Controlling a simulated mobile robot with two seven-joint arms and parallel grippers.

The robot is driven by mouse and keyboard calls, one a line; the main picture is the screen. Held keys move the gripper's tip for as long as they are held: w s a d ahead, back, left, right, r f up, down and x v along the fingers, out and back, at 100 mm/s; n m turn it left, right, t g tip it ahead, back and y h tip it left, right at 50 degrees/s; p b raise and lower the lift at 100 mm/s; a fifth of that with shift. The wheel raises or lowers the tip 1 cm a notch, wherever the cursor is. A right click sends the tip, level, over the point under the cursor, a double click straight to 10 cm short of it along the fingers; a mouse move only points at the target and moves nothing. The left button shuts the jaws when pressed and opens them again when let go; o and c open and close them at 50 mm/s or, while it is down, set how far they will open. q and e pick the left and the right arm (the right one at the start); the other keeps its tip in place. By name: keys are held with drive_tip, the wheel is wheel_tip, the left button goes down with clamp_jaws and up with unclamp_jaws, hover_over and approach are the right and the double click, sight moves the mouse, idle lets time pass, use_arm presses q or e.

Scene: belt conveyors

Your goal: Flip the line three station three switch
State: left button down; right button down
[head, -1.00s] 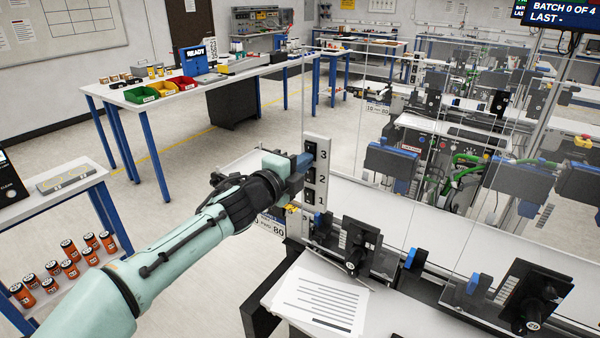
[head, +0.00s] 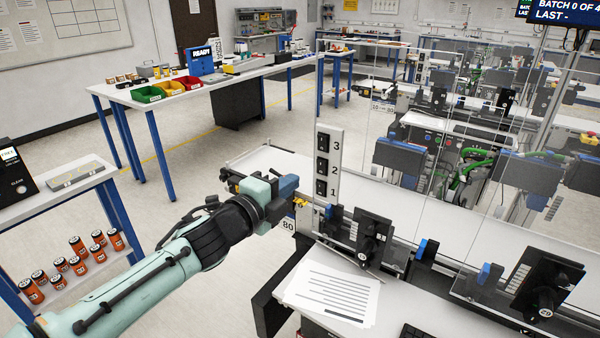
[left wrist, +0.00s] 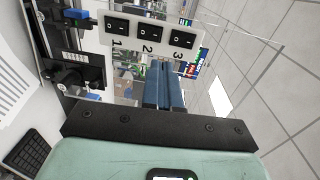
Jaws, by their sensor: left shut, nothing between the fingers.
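My right gripper is out of view.
A clear screen (head: 400,100) rises behind the panel. Dark units (head: 370,238) and a printed sheet (head: 332,290) sit on the bench at right. A shelf (head: 90,272) with orange cans stands at left. Open floor (head: 200,240) lies between.

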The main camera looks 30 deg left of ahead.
use_arm(q)
drive_tip(key=s, duration=0.3)
drive_tip(key=shift+s+a+f, duration=0.1)
drive_tip(key=shift+a+f, duration=0.05)
drive_tip(key=shift+a, duration=0.05)
idle(0.4)
